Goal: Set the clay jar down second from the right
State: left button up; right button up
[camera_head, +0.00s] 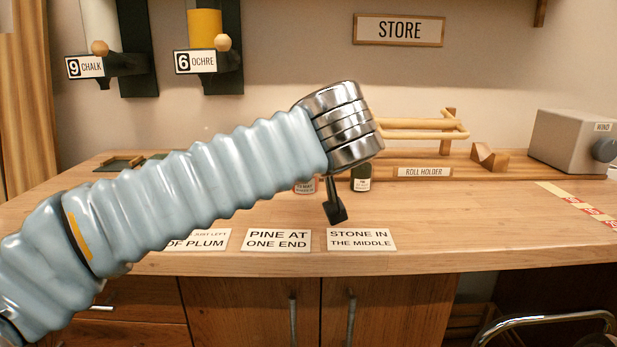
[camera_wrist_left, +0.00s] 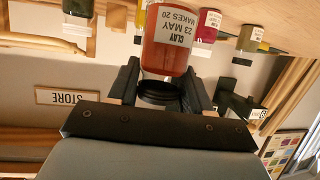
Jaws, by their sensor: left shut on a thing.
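In the head view one dark finger of this gripper (camera_head: 335,205) shows below the metal wrist. A reddish jar with a pale label (camera_head: 305,186) shows there beside it, mostly hidden by my arm; I cannot tell for sure that it is the clay jar. Whether the clay jar touches the table is unclear. My right gripper is not in view.
A dark green jar (camera_head: 361,178) stands just right of the finger. The left wrist view also shows a crimson jar (camera_wrist_left: 207,26) and an olive jar (camera_wrist_left: 252,38). Cards (camera_head: 361,239) lie along the front edge. The roll holder (camera_head: 424,172) is behind; the tabletop right of the cards is clear.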

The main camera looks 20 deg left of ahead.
pick_arm(q)
jog(key=f, duration=0.2)
jog(key=w+f, duration=0.1)
jog(key=f, duration=0.1)
jog(key=shift+w+d+f, duration=0.1)
jog(key=shift+w, duration=0.1)
jog(key=shift+f, duration=0.25)
jog(key=shift+f+b, duration=0.15)
jog(key=shift+b, duration=0.25)
jog(key=o, duration=1.1)
jog(key=shift+r, duration=0.2)
jog(key=v, duration=1.2)
